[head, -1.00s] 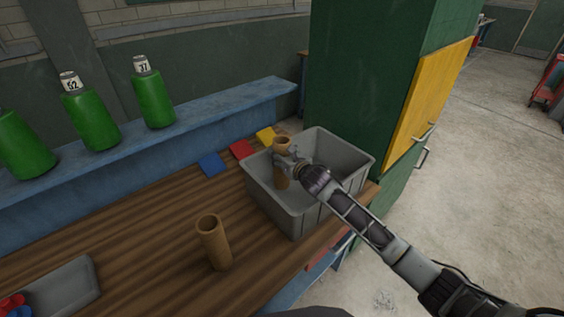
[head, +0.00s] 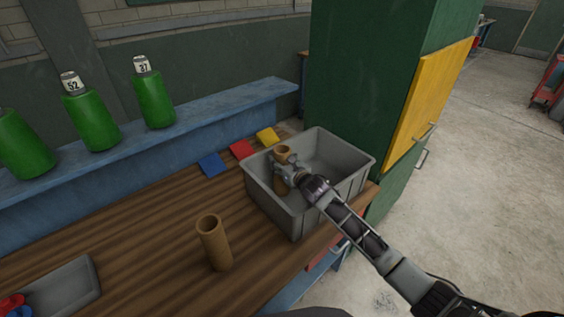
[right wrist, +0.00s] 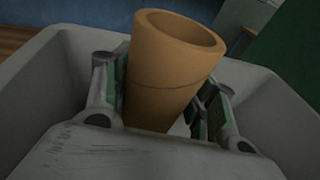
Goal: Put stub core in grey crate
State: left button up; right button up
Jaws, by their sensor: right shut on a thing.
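The grey crate (head: 326,199) stands at the right end of the wooden bench, beside the green cabinet. My right gripper (head: 284,170) is inside the crate's left part, shut on a brown hollow core (head: 283,152). In the right wrist view the core (right wrist: 172,75) stands a little tilted between the two fingers, with its open top up and the crate walls (right wrist: 45,95) around it. Its lower end is hidden, so I cannot tell whether it touches the crate floor. A second, taller-looking brown core (head: 214,243) stands upright on the bench. My left gripper is not in view.
Blue (head: 211,164), red (head: 241,150) and yellow (head: 267,137) squares lie behind the crate. Green bottles (head: 153,100) stand on the blue ledge (head: 225,113). A grey tray (head: 65,290) is at lower left. The green cabinet (head: 355,90) borders the crate.

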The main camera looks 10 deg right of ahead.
jog(key=o, duration=1.5)
jog(key=shift+f, duration=0.1)
jog(key=shift+v, duration=0.85)
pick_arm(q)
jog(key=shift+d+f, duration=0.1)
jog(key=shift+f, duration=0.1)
pick_arm(e)
jog(key=v, duration=0.6)
